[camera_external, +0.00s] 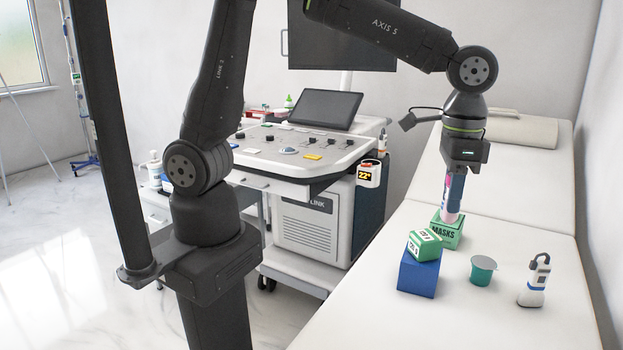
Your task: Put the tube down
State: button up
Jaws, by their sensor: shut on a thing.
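The tube (449,205) is a pale, pinkish tube with a blue part at its upper end. It hangs upright below my gripper (455,172), which is shut on it. The tube's lower end is at a green box marked MASKS (446,235) on the white couch (400,323). I cannot tell whether the tube touches the box, stands in it or is just above or in front of it. The fingertips are small and partly hidden in this view.
A small green-and-white box (424,243) sits on a blue block (417,276) left of the masks box. A green cup (482,270) with a lid and a white-and-blue device (534,283) stand to the right. The couch's front is bare. An ultrasound console (300,150) stands left of the couch.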

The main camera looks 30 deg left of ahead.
jog(key=s+m, duration=0.2)
jog(key=s, duration=0.8)
notch_tip(320, 180, down, 15)
jog(key=shift+w+d+f, duration=0.55)
jog(key=shift+w+f, duration=1.2)
jog(key=shift+w, duration=0.25)
jog(key=shift+w+d+f, duration=0.6)
jog(key=shift+w+f, duration=1.15)
jog(key=shift+w, duration=0.2)
jog(key=shift+w+d+f, duration=0.55)
jog(key=shift+w+f, duration=1.2)
jog(key=shift+w, duration=0.25)
jog(key=shift+f, duration=0.2)
jog(key=o, duration=0.9)
jog(key=shift+o, duration=0.2)
jog(key=shift+r, duration=0.1)
